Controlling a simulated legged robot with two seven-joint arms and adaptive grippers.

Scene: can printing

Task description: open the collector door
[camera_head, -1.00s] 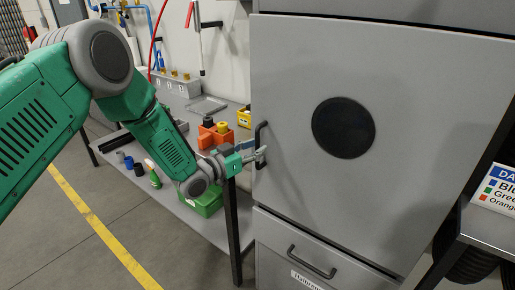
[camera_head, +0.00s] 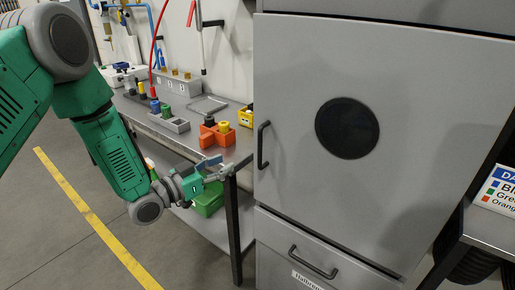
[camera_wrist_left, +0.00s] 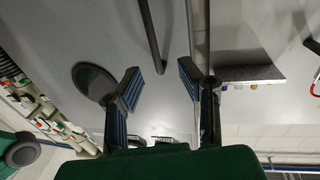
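The collector door (camera_head: 300,70) is a large grey panel with a round black disc (camera_head: 347,128) in it. It looks closed, flush with the cabinet. Its dark vertical handle (camera_head: 263,146) is on its left edge. My left gripper (camera_head: 232,170) is to the left of the handle and slightly lower, apart from it, with nothing in its fingers. In the left wrist view my left gripper (camera_wrist_left: 160,85) has its two fingers spread apart, and the dark handle bar (camera_wrist_left: 151,38) shows beyond the fingertips. My right gripper is not in view.
A grey drawer (camera_head: 300,262) with its own handle lies below the door. A workbench (camera_head: 243,140) with orange and yellow parts (camera_head: 216,138) stands left of the cabinet, with a green bin (camera_head: 208,203) beneath. A side table with a sign (camera_head: 497,190) is at the right.

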